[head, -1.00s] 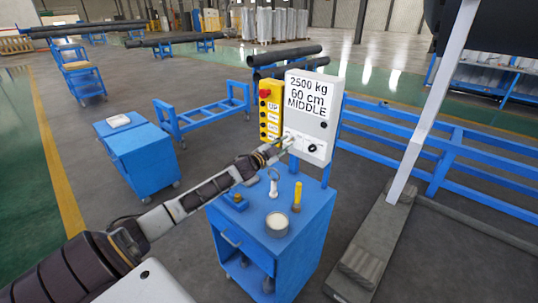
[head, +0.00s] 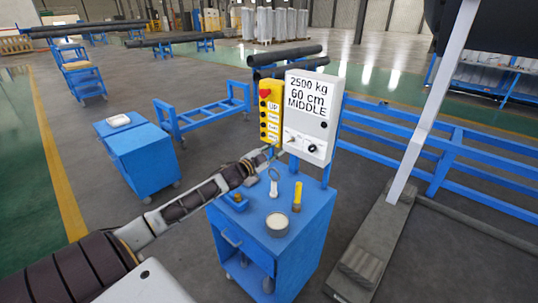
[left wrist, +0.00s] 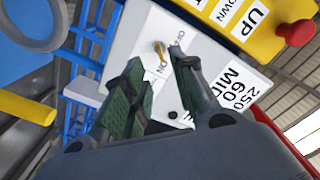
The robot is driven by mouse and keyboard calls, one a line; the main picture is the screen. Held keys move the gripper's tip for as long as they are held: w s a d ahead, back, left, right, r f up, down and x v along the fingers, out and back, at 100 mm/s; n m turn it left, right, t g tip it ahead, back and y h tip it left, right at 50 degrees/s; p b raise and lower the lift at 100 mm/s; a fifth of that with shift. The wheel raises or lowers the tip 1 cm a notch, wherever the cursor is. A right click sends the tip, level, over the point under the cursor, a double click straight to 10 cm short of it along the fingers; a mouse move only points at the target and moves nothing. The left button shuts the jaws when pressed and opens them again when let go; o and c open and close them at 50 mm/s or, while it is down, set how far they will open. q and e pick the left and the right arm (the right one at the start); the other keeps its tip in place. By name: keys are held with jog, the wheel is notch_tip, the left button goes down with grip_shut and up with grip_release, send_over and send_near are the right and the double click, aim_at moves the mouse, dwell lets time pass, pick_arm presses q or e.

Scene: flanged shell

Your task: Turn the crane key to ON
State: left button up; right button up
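The crane key (head: 290,139) is a small brass piece on the lower front of the white control box (head: 308,115). In the left wrist view the key (left wrist: 158,47) stands out from the white panel, beside lettering that appears to read OFF and ON; I cannot tell for sure which one it points to. My left gripper (head: 274,153) is just left of and below the key in the head view, apart from it. In the left wrist view its two green-padded fingers (left wrist: 156,60) are spread and empty, with the key beyond their tips. My right gripper is not in view.
A yellow button box (head: 270,112) with a red stop button hangs left of the control box. Below is a blue cart (head: 275,245) carrying a ring-topped white item (head: 273,182), a yellow-handled item (head: 297,197) and a round tin (head: 277,224). A black knob (head: 312,148) is right of the key.

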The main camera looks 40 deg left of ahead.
pick_arm(q)
jog(key=shift+s+a, duration=0.1)
jog(key=shift+s, duration=1.3)
